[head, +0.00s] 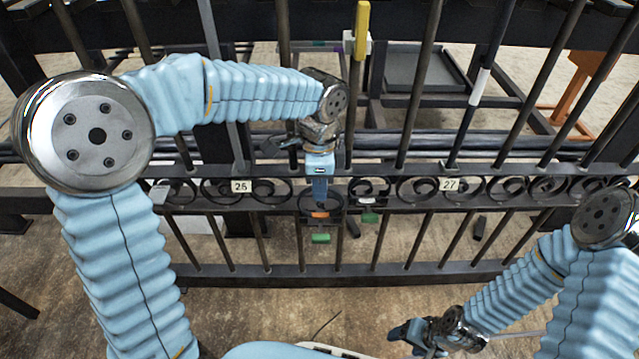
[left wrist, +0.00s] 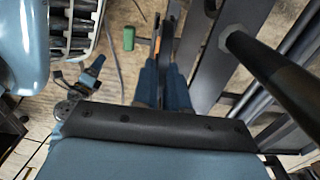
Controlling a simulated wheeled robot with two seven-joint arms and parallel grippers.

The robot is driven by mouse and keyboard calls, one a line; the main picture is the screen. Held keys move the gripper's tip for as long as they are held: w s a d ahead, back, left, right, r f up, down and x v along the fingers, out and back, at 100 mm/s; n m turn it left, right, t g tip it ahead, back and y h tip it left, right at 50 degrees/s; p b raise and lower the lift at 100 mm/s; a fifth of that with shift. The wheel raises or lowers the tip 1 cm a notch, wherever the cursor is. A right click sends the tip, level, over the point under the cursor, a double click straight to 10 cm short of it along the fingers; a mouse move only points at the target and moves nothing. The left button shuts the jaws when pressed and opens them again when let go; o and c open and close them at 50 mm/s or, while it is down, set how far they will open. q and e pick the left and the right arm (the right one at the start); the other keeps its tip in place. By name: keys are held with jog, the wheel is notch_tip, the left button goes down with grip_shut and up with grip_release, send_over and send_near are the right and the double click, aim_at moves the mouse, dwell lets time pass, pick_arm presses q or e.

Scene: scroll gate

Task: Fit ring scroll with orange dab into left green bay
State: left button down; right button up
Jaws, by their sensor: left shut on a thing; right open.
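My left gripper (head: 320,198) points down at the gate's scroll rail, between plates 25 and 27. It is shut on the ring scroll with the orange dab (head: 320,214), a dark piece partly hidden by the fingers. The orange dab shows beside the fingers in the left wrist view (left wrist: 157,45). A green mark (head: 320,238) lies just below the scroll in the picture, and a second green mark (head: 369,216) is to its right on the rail. I cannot tell whether the scroll touches the rail. My right gripper (head: 405,332) is open, low and clear of the gate.
The dark gate (head: 400,268) has upright bars above and below its scroll rail. Number plates 25 (head: 241,186) and 27 (head: 449,184) mark the rail. A yellow-capped bar (head: 362,30) stands close to my left wrist. A grey tray (head: 420,68) is behind the bars.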

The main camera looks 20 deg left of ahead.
pick_arm(q)
jog(key=shift+f+b, duration=0.5)
jog(key=shift+f, duration=0.45)
dwell(0.6)
jog(key=c, duration=1.1)
grip_release()
notch_tip(320, 180, up, 14)
jog(key=p, duration=0.3)
jog(key=shift+f, duration=0.1)
